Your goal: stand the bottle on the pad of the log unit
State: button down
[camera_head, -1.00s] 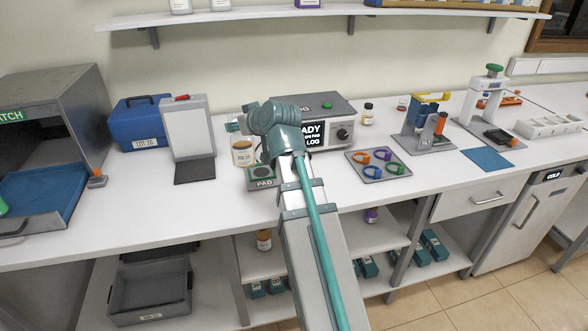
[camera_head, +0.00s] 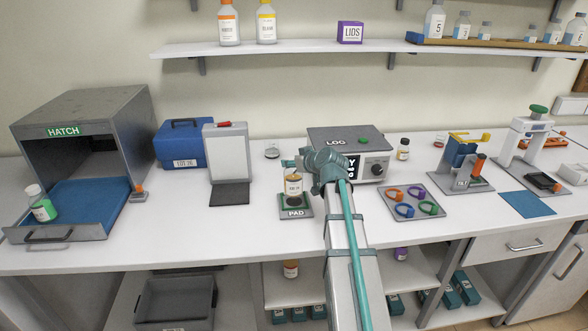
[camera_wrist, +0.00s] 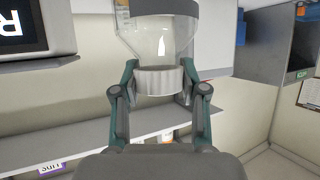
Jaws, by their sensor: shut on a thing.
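The bottle (camera_head: 293,187), with a pale label and a dark lower part, is upright in front of the log unit (camera_head: 345,140). My gripper (camera_head: 291,169) is shut on it from the right, near its top. In the wrist view my gripper (camera_wrist: 158,88) has its two fingers on either side of the ribbed white cap (camera_wrist: 160,79), with the clear bottle body (camera_wrist: 152,38) beyond it.
A clipboard stand (camera_head: 228,160) and a blue case (camera_head: 180,144) stand to the left. A tray of coloured rings (camera_head: 411,201) lies to the right. A small dark-capped bottle (camera_head: 403,149) stands beside the log unit. The bench front before the pad is clear.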

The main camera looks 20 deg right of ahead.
jog(key=shift+w+d+f, duration=0.4)
jog(key=shift+f, duration=0.3)
notch_tip(320, 180, down, 2)
jog(key=shift+f+p, duration=0.2)
jog(key=shift+p, duration=0.7)
jog(key=shift+f, duration=0.25)
jog(key=shift+f+b, duration=0.2)
jog(key=shift+b, duration=0.1)
jog(key=c, duration=0.6)
grip_release()
jog(key=shift+r, duration=0.15)
jog(key=shift+r+p, duration=0.1)
jog(key=shift+p, duration=0.25)
jog(key=b+v, duration=0.3)
jog(key=v, duration=0.9)
jog(key=shift+s, duration=0.1)
